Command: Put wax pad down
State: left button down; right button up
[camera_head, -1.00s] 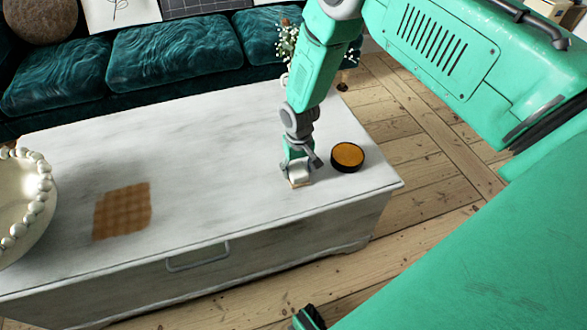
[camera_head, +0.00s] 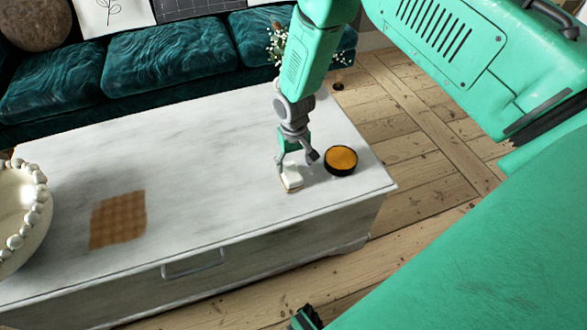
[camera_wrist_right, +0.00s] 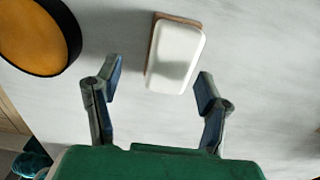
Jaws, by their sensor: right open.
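The wax pad (camera_head: 291,177), a white block with a brown base, rests on the pale tabletop near its right end. It also shows in the right wrist view (camera_wrist_right: 176,55), where nothing touches it. My right gripper (camera_head: 297,158) is open just above the pad. In the wrist view its fingers (camera_wrist_right: 158,74) are spread wide, with the pad beyond the fingertips. A round black tin with orange wax (camera_head: 341,160) stands to the right of the pad; it is at upper left in the wrist view (camera_wrist_right: 35,35).
The long whitish table (camera_head: 190,140) has a brownish worn square patch (camera_head: 118,219) on its left part. A beaded bowl (camera_head: 22,215) stands at the left edge. A teal sofa (camera_head: 170,50) is behind. The table's middle is clear.

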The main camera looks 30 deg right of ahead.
aim_at(293, 171)
jog(key=shift+r+p, duration=0.9)
jog(key=shift+r, duration=3.1)
jog(key=shift+n, duration=0.7)
jog(key=s+a+f, duration=0.1)
jog(key=s+f, duration=0.1)
jog(key=s, duration=0.2)
jog(key=s+a+f, duration=0.1)
jog(key=s+f, duration=0.1)
jog(key=s, duration=0.2)
jog(key=s+a+f, duration=0.1)
jog(key=s+f, duration=0.1)
jog(key=s, duration=0.2)
jog(key=shift+s+a+f, duration=0.1)
jog(key=shift+s+f, duration=0.1)
pick_arm(q)
jog(key=shift+a+r, duration=0.25)
jog(key=shift+r, duration=0.8)
pick_arm(e)
jog(key=s+n, duration=0.2)
jog(key=s, duration=1.5)
jog(key=shift+s+a+r+t, duration=0.2)
jog(key=shift+s+a+t, duration=0.1)
jog(key=shift+s, duration=0.05)
